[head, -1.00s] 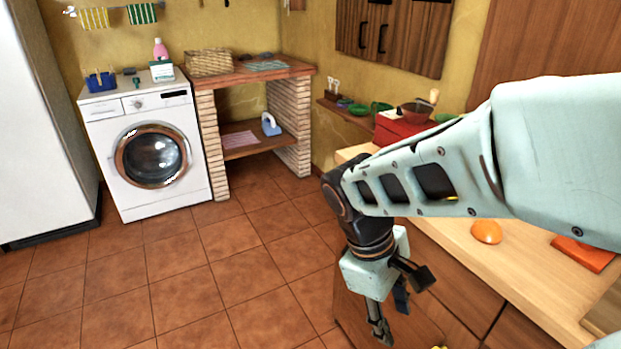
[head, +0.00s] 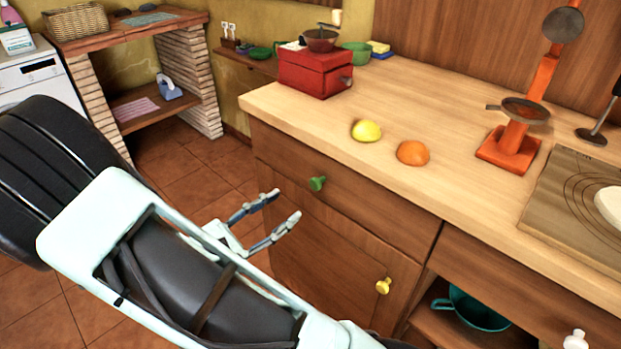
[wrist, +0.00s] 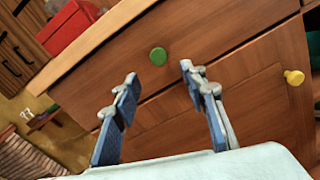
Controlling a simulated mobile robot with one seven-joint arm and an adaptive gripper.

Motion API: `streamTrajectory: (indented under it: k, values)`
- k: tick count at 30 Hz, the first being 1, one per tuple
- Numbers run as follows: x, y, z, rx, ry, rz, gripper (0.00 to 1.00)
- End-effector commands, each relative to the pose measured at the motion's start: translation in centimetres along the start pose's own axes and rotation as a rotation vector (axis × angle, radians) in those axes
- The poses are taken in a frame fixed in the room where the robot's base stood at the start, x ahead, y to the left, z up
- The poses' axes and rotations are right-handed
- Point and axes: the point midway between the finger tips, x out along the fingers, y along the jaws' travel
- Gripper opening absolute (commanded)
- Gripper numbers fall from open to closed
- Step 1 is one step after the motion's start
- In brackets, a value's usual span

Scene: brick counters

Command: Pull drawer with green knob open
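The green knob (head: 317,183) sits on the front of the top wooden drawer (head: 378,216) under the counter. The drawer front looks flush with the cabinet. My gripper (head: 285,206) is open and empty, a little to the left of and below the knob, its fingers pointing toward the cabinet. In the wrist view the green knob (wrist: 158,56) shows just beyond my open fingertips (wrist: 158,73), roughly between them and apart from both. The drawer (wrist: 215,55) front fills much of that view.
A yellow knob (head: 383,286) is on the cabinet door below the drawer. The wooden counter (head: 440,110) above holds a lemon (head: 366,131), an orange (head: 412,153), a red box (head: 316,74) and an orange scale-like stand (head: 515,140). Open tiled floor (head: 190,175) lies left of the cabinet.

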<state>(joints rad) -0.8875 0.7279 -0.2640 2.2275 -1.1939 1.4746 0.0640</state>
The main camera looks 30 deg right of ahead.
Motion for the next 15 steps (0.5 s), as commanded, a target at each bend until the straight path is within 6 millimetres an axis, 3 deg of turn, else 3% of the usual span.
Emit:
streamTrajectory:
  k: [5,15]
  values:
    - [1.5,0.1,-0.2,0.0,-0.006,0.008,0.39]
    - [7.9,0.0,-0.2,-0.001,-0.003,0.005,0.39]
